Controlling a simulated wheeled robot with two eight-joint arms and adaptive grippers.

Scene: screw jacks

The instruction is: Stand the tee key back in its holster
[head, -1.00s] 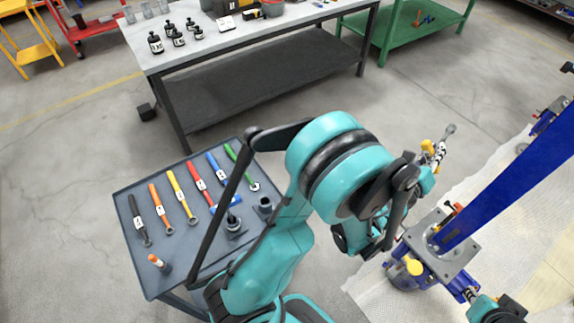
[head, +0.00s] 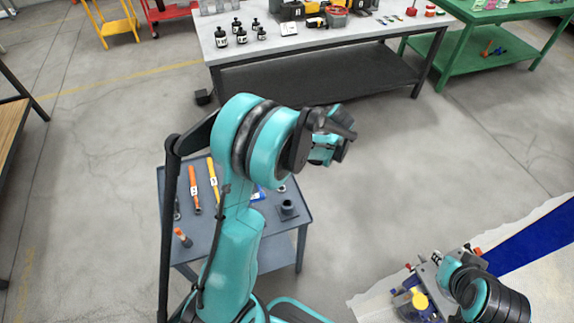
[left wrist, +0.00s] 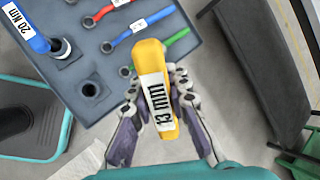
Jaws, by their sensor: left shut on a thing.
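The tee key (left wrist: 150,62) is in my left gripper (left wrist: 156,88); its yellow handle, labelled 13 mm, lies between the closed fingers in the left wrist view. Its shaft is hidden behind the handle. In the head view my left arm hides the key. An empty square holster (left wrist: 62,88) with a dark round hole stands on the grey cart, left of the key in the left wrist view; a holster also shows in the head view (head: 287,208). My right gripper (head: 448,272) is at the lower right by the jack, its fingers unclear.
Several coloured wrenches lie on the grey cart (head: 262,228). The jack (head: 415,292) is at the lower right. A workbench (head: 300,50) is behind. Open floor lies right of the cart.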

